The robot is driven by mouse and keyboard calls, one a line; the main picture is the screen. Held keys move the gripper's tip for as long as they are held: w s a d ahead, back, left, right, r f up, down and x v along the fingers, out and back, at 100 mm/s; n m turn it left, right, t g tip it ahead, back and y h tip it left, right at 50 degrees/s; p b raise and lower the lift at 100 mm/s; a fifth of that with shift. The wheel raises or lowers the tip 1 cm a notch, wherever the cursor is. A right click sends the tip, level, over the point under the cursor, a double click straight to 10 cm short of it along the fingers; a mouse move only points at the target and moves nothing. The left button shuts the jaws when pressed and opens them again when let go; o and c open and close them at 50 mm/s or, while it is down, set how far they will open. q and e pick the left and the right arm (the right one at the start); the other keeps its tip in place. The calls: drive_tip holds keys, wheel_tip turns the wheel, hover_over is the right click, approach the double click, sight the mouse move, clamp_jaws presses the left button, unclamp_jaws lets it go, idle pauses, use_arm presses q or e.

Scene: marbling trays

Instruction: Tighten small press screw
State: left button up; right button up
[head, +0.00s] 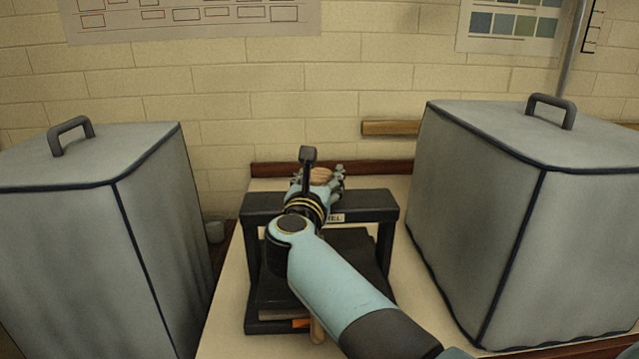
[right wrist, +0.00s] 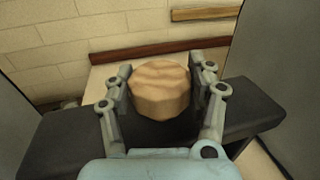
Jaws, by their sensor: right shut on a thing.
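The small press (head: 375,206) is a black frame on the table, with a dark plate stack between its posts. Its screw has a round, tan wooden knob (right wrist: 160,88) on top of the crossbar (right wrist: 254,108). My right gripper (right wrist: 162,82) is above the crossbar with its fingers on both sides of the knob, shut on it. In the head view my right gripper (head: 326,178) and wrist cover part of the knob and the crossbar's middle. The screw shaft is hidden. My left gripper is in neither view.
Large grey covered boxes with handles stand at the left (head: 90,240) and right (head: 530,210) of the press. A narrow strip of pale tabletop (head: 222,325) is free beside the press. A brick wall (head: 280,100) is behind.

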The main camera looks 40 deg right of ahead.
sight(319, 173)
idle(0.3)
drive_tip(key=o, duration=1.2)
wheel_tip(319, 173, up, 10)
